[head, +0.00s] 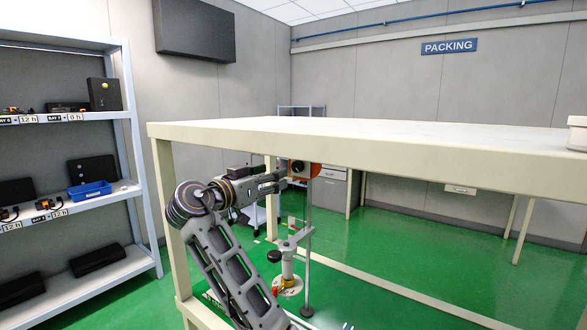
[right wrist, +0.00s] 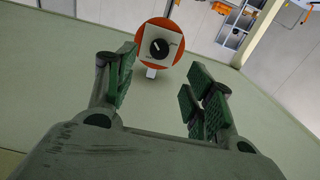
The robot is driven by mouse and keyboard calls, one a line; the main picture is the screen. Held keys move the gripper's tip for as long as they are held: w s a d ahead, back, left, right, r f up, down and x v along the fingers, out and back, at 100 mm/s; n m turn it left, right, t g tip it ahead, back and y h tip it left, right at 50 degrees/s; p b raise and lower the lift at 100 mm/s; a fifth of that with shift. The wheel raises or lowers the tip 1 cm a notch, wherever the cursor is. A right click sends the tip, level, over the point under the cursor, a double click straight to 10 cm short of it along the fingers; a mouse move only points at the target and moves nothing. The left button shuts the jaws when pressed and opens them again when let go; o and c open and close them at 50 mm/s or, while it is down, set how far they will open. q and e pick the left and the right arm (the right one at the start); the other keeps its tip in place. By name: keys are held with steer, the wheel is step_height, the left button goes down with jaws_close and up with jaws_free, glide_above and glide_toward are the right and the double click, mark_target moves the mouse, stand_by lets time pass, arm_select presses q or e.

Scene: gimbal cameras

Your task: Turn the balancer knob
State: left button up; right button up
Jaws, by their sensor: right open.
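The balancer knob (right wrist: 158,48) is a round black dial with a light pointer mark, on a white square plate over an orange disc (right wrist: 144,36). In the right wrist view it is ahead of my right gripper (right wrist: 160,85), beyond and slightly above the gap between the fingers. The fingers are spread and nothing is between them. I cannot tell the exact gap. My left gripper is not in view.
A pale table (head: 400,142) spans the head view above my right arm; its leg (head: 168,205) stands left of the arm. A metal stand (head: 288,268) with a black handle is below the gripper. Shelves (head: 95,202) stand at the left. Green floor is clear at right.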

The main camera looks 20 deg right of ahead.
mark_target(296, 168)
steer(key=p+x, duration=0.2)
steer(key=x, duration=0.9)
steer(key=shift+p, duration=0.35)
steer(key=c, duration=1)
steer(key=shift+n, duration=0.5)
steer(key=n, duration=0.3)
steer(key=shift+r+n+p, duration=0.1)
steer(key=shift+n+p, duration=0.65)
steer(key=shift+n, duration=1.55)
